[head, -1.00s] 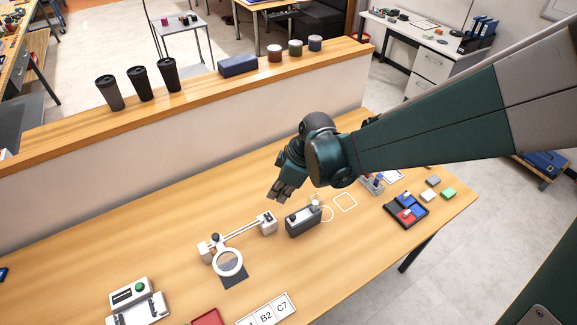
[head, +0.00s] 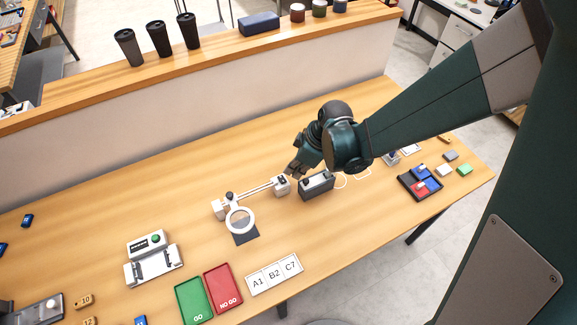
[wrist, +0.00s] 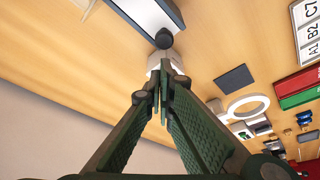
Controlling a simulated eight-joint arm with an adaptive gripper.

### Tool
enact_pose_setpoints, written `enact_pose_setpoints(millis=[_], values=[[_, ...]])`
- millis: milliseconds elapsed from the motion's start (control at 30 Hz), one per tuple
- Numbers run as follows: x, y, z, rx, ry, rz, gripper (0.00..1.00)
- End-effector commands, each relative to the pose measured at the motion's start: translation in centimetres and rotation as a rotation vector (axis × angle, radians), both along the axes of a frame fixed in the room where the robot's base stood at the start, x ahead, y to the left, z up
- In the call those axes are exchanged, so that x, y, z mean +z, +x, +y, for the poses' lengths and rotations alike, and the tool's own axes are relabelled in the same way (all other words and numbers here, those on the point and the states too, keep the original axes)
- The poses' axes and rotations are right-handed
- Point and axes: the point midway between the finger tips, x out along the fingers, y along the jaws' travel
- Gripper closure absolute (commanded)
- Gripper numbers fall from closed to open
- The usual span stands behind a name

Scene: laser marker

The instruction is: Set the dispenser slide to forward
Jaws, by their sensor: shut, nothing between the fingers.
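A dark grey box (head: 318,187) with a pale top stands on the table near the middle. In the wrist view its pale top (wrist: 140,12) shows a black knob (wrist: 164,38) at the near end. I cannot tell for sure which part is the dispenser slide. My gripper (head: 291,173) is at the box's left end, close to the white end block (head: 281,186) of a rail stand. In the wrist view my gripper (wrist: 163,90) is shut and empty. Its fingertips are just short of the knob in the picture and partly cover a white part below; contact cannot be told.
A ring magnifier (head: 227,222) lies left of the box. A black tray (head: 407,187) with coloured blocks lies right. The table's back strip is clear.

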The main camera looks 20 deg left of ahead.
Motion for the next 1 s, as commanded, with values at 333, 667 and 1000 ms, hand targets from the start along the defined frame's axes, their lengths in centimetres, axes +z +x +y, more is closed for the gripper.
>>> enact_pose_setpoints(millis=[333,667,1000], values=[[-0.2,0.0,-1.1,0.001,0.000,0.000,1.00],[-0.2,0.2,-1.2,0.000,0.000,0.000,1.00],[-0.3,2.6,-3.7,-0.003,0.000,0.001,1.00]])
